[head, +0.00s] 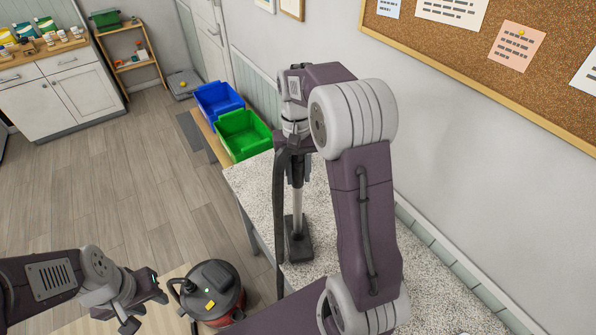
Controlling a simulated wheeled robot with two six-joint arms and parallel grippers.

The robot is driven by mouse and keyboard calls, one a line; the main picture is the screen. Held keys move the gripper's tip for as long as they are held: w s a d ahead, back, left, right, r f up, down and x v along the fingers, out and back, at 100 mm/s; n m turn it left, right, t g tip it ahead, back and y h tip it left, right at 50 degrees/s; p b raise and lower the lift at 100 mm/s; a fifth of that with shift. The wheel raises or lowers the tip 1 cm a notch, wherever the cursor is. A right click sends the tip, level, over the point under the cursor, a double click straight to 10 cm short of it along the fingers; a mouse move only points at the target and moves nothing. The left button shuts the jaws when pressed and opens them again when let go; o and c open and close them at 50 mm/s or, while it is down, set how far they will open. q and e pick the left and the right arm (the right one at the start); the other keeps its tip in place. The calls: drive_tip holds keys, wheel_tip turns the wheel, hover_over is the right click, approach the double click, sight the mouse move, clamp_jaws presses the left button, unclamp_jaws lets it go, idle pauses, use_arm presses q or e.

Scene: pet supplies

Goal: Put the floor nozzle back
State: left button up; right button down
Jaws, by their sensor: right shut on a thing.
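The floor nozzle (299,248) is a dark foot at the lower end of an upright metal tube (298,205), over the speckled counter; I cannot tell whether it touches the surface. My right gripper (292,143) points down at the top of the tube and is shut on it; the arm partly hides the grip. A dark hose (279,220) hangs beside the tube. The red and black vacuum cleaner (212,290) stands at the bottom, left of the counter. My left gripper (142,306) is open and empty, left of the vacuum cleaner.
The speckled counter (258,188) runs along the wall. Blue (218,100) and green (243,133) bins stand beyond its far end. A white cabinet (60,95) and a wooden shelf (133,62) stand at the far left. The wood floor between is mostly clear.

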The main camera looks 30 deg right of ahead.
drive_tip(key=c, duration=1)
unclamp_jaws()
drive_tip(key=shift+s, duration=0.15)
drive_tip(key=shift+r, duration=0.2)
drive_tip(key=r, duration=0.4)
drive_tip(key=w+r, duration=0.1)
drive_tip(key=r, duration=0.2)
drive_tip(key=w+r, duration=0.1)
drive_tip(key=r, duration=0.3)
drive_tip(key=shift+d+r, duration=0.25)
drive_tip(key=shift+r, duration=0.1)
drive_tip(key=shift+s, duration=0.1)
